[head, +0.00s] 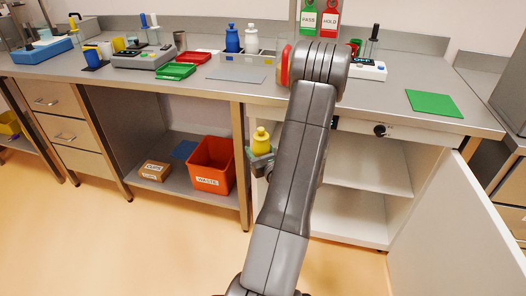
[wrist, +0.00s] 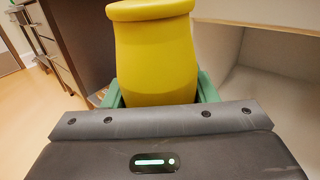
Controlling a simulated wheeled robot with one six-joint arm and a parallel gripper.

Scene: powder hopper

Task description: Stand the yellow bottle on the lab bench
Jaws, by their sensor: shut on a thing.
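The yellow bottle (head: 261,142) is upright in my gripper (head: 260,161), in front of the bench and below the level of its top. The bottle also shows large in the wrist view (wrist: 155,55), between the green jaws of my gripper (wrist: 158,92). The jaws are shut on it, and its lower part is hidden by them. The grey lab bench (head: 290,95) runs across the head view, behind and above the bottle. My arm hides part of the bench top.
A blue bottle (head: 232,38) and a white bottle (head: 251,38) stand toward the back. Red (head: 196,57) and green (head: 176,71) trays and a grey mat (head: 237,73) lie left of my arm; a green mat (head: 434,103) lies right. An orange waste bin (head: 211,165) stands below. A cabinet door (head: 455,215) hangs open.

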